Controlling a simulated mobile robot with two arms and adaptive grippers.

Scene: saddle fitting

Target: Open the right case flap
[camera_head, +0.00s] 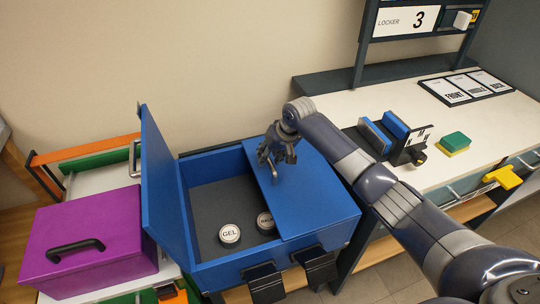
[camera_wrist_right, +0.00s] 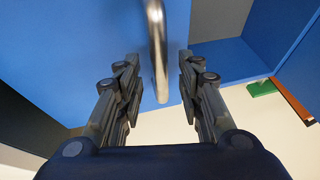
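The blue case (camera_head: 187,222) stands in the middle of the head view. Its right flap (camera_head: 322,205) lies flat over the right half and bears a metal bar handle (camera_head: 272,168). Its left flap (camera_head: 160,185) stands up, with a handle (camera_head: 134,158) on its outer side. My right gripper (camera_head: 277,157) is at the right flap's handle. In the right wrist view the handle (camera_wrist_right: 157,45) runs between the two fingers (camera_wrist_right: 158,62), which are apart with gaps on both sides. My left gripper is not in view.
Two round tins, GEL (camera_head: 229,234) and a partly covered one (camera_head: 265,221), lie in the case. A purple box (camera_head: 90,245) stands to the left. The bench (camera_head: 440,100) at right holds blue-and-black blocks (camera_head: 395,138), a sponge (camera_head: 454,142) and labelled cards (camera_head: 466,88).

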